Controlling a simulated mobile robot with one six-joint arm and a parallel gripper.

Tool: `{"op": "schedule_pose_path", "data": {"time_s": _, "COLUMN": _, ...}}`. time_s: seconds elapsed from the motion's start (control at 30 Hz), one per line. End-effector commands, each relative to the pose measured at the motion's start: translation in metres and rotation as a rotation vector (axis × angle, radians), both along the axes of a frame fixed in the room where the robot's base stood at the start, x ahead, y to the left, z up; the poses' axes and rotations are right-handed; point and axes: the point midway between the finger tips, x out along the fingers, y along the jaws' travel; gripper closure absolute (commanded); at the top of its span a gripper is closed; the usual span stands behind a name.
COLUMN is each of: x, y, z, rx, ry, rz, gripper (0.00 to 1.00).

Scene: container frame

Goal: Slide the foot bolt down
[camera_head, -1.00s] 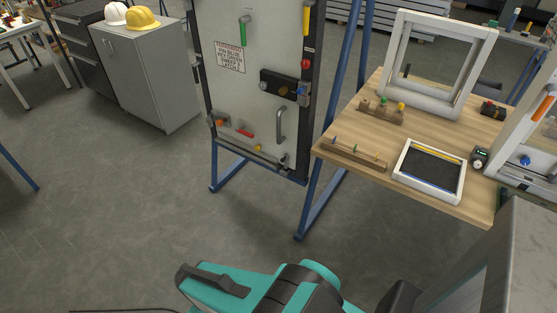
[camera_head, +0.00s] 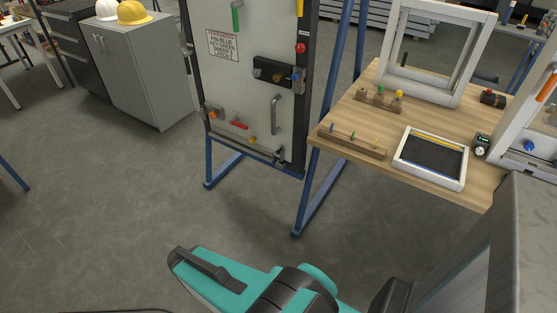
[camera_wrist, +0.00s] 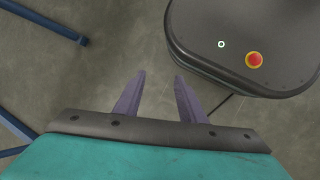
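The pale door panel (camera_head: 225,75) stands upright in a dark frame on blue legs. What looks like the foot bolt (camera_head: 280,154) is a small metal part at the panel's lower right corner. It is too small to read its exact position. My gripper (camera_wrist: 159,84) is open and empty in the wrist view, its two purple fingers apart above the grey floor. The foot bolt is not visible in the wrist view. The gripper's fingers are not visible in the head view.
The panel also carries a grab handle (camera_head: 275,115), a black lock block (camera_head: 278,75) and a red lever (camera_head: 239,125). A wooden table (camera_head: 330,112) with fixtures stands to the right. A blue leg (camera_head: 317,205) reaches the floor. Open floor lies in front of the panel.

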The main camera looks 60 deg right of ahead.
Motion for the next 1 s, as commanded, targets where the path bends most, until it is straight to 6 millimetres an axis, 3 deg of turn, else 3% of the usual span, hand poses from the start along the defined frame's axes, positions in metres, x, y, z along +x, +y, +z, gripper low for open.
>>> {"op": "schedule_pose_path", "data": {"time_s": 0.03, "x": 0.011, "y": -0.017, "z": -0.012, "rx": -0.027, "ry": -0.011, "rz": 0.033, "gripper": 0.63}}
{"op": "schedule_pose_path", "data": {"time_s": 0.1, "x": 0.023, "y": -0.041, "z": -0.014, "rx": -0.069, "ry": -0.017, "rz": 0.087, "gripper": 0.63}}
{"op": "schedule_pose_path", "data": {"time_s": 0.43, "x": 0.074, "y": -0.153, "z": -0.007, "rx": -0.279, "ry": 0.0, "rz": 0.333, "gripper": 0.63}}
{"op": "schedule_pose_path", "data": {"time_s": 0.77, "x": 0.107, "y": -0.26, "z": 0.022, "rx": -0.508, "ry": 0.11, "rz": 0.549, "gripper": 0.63}}
{"op": "schedule_pose_path", "data": {"time_s": 1.0, "x": 0.121, "y": -0.33, "z": 0.054, "rx": -0.672, "ry": 0.249, "rz": 0.684, "gripper": 0.63}}
